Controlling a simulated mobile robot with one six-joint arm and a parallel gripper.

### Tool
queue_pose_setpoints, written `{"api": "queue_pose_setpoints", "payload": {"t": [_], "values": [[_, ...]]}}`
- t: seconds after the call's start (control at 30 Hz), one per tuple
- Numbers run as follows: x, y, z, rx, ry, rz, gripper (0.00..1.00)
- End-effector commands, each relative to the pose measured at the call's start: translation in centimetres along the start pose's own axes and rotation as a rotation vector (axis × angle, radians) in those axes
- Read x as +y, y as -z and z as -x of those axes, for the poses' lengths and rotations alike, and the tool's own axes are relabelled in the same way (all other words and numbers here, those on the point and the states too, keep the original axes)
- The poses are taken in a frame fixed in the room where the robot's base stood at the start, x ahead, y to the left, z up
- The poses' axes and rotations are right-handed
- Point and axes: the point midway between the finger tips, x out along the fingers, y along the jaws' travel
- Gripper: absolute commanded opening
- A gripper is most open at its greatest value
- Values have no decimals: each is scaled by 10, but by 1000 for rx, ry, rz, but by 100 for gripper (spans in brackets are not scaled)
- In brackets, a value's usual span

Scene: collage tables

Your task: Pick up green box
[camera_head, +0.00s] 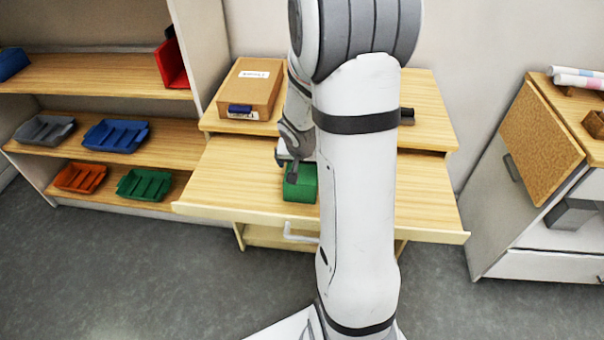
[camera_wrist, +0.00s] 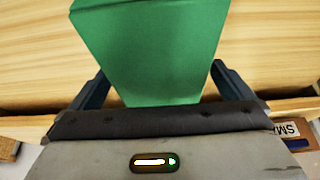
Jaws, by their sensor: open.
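The green box (camera_head: 300,184) stands on the wooden desk top, partly hidden behind my arm in the head view. In the wrist view the green box (camera_wrist: 155,45) fills the upper middle, close in front of the gripper body. My gripper (camera_wrist: 155,80) is open, with one dark finger at the left and one at the right of the box. In the head view my gripper (camera_head: 292,172) is down at the box, and the arm hides much of it. I cannot tell whether the fingers touch the box.
A cardboard box (camera_head: 252,88) with a label sits on the raised back of the desk (camera_head: 230,175). A shelf (camera_head: 95,75) at the left holds blue, grey, orange and green trays. A white cabinet (camera_head: 540,235) stands at the right. The desk's front right is clear.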

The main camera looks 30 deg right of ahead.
Motion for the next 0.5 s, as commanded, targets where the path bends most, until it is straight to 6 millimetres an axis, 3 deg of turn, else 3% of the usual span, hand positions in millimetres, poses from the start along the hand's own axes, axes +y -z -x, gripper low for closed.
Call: {"api": "queue_pose_setpoints", "payload": {"t": [0.1,0.2,0.43,0.5], "values": [[0,-2,-20,-2,0,1,100],[0,-1,-27,-1,0,1,100],[0,0,-27,0,1,2,100],[0,0,-27,0,1,2,96]]}}
